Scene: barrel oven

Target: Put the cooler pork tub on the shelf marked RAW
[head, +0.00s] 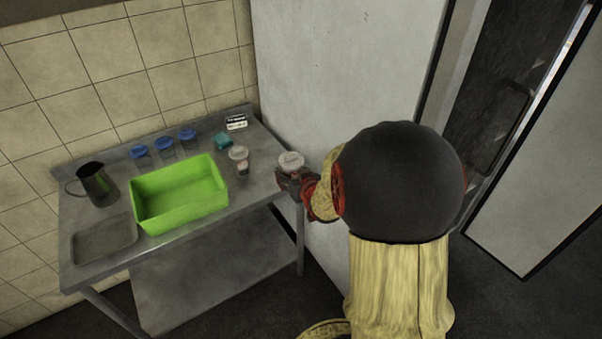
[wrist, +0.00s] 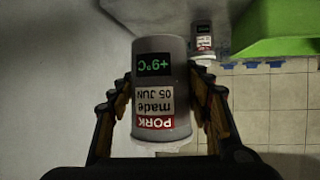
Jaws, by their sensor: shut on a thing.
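My gripper (head: 291,180) is shut on a grey tub (head: 291,161) with a whitish lid, held just beyond the table's right edge. In the wrist view the held tub (wrist: 162,75) appears upside down between both fingers; its label reads PORK, made 05 JUN, +9°C. A second similar tub (head: 239,160) stands on the table right of the green crate. It also shows in the wrist view (wrist: 203,42), its label too small to read. No shelf marked RAW can be made out.
The steel table (head: 235,205) holds a green crate (head: 180,195), a metal jug (head: 95,184), a grey tray (head: 104,239), several blue-lidded tubs (head: 164,147), a teal item (head: 223,139) and a small sign (head: 236,122). A pale tall panel (head: 340,60) stands right of the table.

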